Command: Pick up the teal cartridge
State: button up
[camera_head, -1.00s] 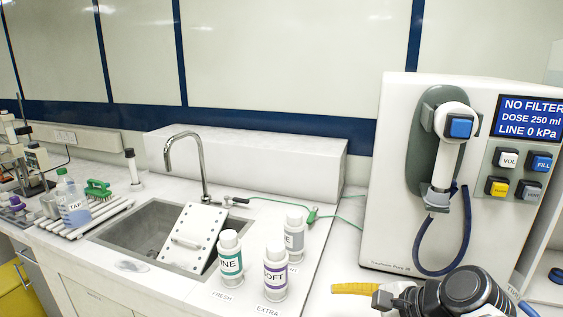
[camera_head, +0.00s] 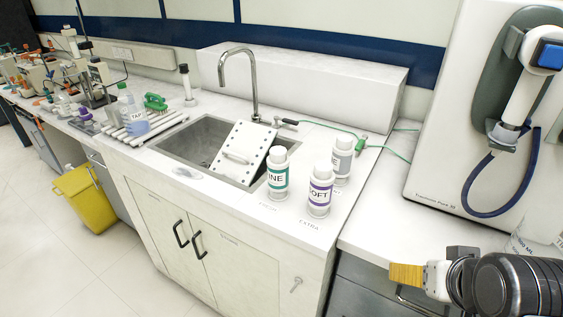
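The teal cartridge (camera_head: 277,178) is a white capped bottle with a teal label band reading "INE". It stands upright on the white counter, just right of the sink. A similar cartridge with a purple band (camera_head: 319,195) stands to its right and nearer. One with a grey band (camera_head: 342,160) stands behind the purple one, which partly hides it. My gripper (camera_head: 407,275) is at the lower right, with a yellow finger part pointing left. It is well to the right of the teal cartridge and apart from it. Its finger opening is not clear from this side.
The sink (camera_head: 195,140) has a tilted white perforated board (camera_head: 241,150) and a tall tap (camera_head: 254,90). A white machine (camera_head: 450,110) with a blue hose stands at the right. Bottles and racks crowd the left counter. A yellow bin (camera_head: 85,193) stands on open floor.

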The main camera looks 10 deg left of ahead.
aim_at(278, 161)
jog(key=z, duration=1.5)
jog(key=u, duration=2.45)
jog(key=j+z, duration=0.4)
jog(key=j, duration=0.3)
